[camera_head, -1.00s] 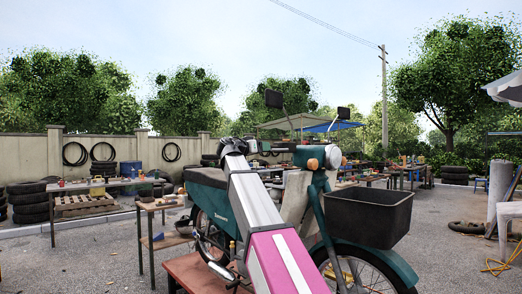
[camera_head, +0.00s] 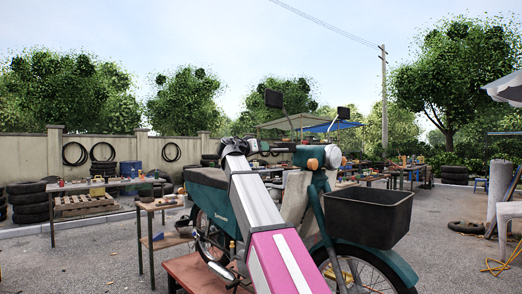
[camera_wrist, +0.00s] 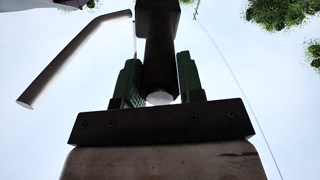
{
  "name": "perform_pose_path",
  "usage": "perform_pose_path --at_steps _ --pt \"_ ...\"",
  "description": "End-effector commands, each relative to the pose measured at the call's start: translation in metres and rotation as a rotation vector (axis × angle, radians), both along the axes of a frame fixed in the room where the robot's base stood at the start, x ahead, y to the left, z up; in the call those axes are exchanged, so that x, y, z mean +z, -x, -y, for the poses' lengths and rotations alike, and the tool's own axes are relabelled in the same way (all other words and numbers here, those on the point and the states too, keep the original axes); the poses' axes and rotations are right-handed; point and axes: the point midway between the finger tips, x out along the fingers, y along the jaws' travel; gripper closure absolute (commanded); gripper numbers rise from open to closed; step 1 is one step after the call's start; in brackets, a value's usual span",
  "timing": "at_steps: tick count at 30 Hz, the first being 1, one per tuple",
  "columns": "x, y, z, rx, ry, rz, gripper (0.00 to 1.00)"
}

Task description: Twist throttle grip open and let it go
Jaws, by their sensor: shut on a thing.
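The teal moped (camera_head: 208,178) stands upright in the middle of the head view, partly covered by my arm. In the wrist view, the dark throttle grip (camera_wrist: 160,42) points down between my gripper's two green-padded fingers, with its pale end near the palm. My gripper (camera_wrist: 159,80) is shut around the grip, one finger on each side. A light grey lever (camera_wrist: 68,62) slants beside the grip on the left, apart from the fingers. In the head view I cannot clearly make out the hold on the grip.
A black basket (camera_head: 368,222) is on the moped's front. A red-brown low bench (camera_head: 192,272) is under the moped. Tables with small items (camera_head: 160,205) stand to the left. Open paving lies on both sides.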

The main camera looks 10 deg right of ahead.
Motion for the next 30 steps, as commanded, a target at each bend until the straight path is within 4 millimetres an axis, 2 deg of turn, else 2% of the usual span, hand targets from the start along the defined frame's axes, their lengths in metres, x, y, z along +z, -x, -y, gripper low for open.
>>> perform_pose_path --at_steps 30 --pt "-0.0011 -0.0007 -0.001 0.001 0.471 -0.706 0.89"
